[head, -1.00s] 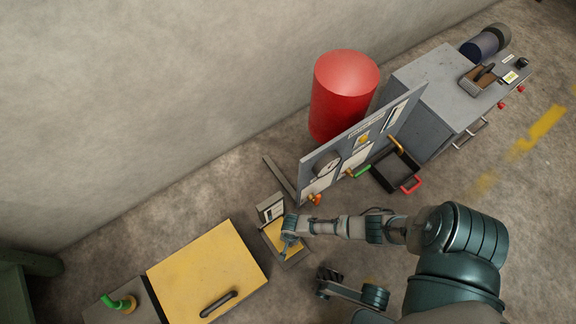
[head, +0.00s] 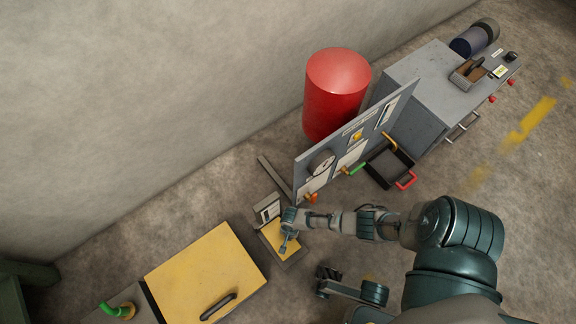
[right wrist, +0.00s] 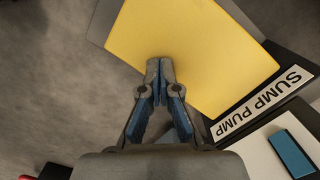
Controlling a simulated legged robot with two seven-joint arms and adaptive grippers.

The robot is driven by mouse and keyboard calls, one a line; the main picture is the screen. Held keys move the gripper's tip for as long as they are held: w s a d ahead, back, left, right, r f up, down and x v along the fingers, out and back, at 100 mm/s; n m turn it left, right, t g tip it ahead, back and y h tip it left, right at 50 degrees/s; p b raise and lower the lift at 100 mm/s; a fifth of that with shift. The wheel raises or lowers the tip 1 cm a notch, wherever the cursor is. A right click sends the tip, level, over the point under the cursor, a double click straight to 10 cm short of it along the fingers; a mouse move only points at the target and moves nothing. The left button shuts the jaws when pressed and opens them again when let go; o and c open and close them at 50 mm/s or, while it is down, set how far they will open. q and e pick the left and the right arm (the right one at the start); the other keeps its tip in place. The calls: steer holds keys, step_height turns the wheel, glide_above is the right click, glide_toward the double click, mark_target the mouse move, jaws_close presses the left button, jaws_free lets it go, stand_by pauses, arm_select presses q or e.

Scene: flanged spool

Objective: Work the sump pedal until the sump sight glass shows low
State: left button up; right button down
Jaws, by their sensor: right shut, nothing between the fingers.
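The sump pedal is a yellow plate (head: 273,237) on a grey base on the floor; it fills the top of the right wrist view (right wrist: 205,45). My right gripper (head: 284,249) is shut and empty, pointing down over the plate. In the right wrist view its fingertips (right wrist: 160,68) overlap the plate's near edge; I cannot tell whether they touch it. A "SUMP PUMP" label (right wrist: 262,105) is beside the plate. Past it, a white panel carries a blue bar (right wrist: 293,153), perhaps the sight glass; its level reading is unclear.
A large yellow lid (head: 206,270) with a black handle lies left of the pedal. A grey upright board (head: 322,163) with a gauge stands behind right, with a red drum (head: 336,95) behind it. A black tray (head: 388,168) and grey cabinet (head: 432,80) are farther right.

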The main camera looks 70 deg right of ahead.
steer(key=shift+s+f, duration=0.1)
step_height(320, 180, up, 12)
steer(key=d, duration=0.1)
stand_by(0.4)
steer(key=shift+d, duration=0.1)
stand_by(0.5)
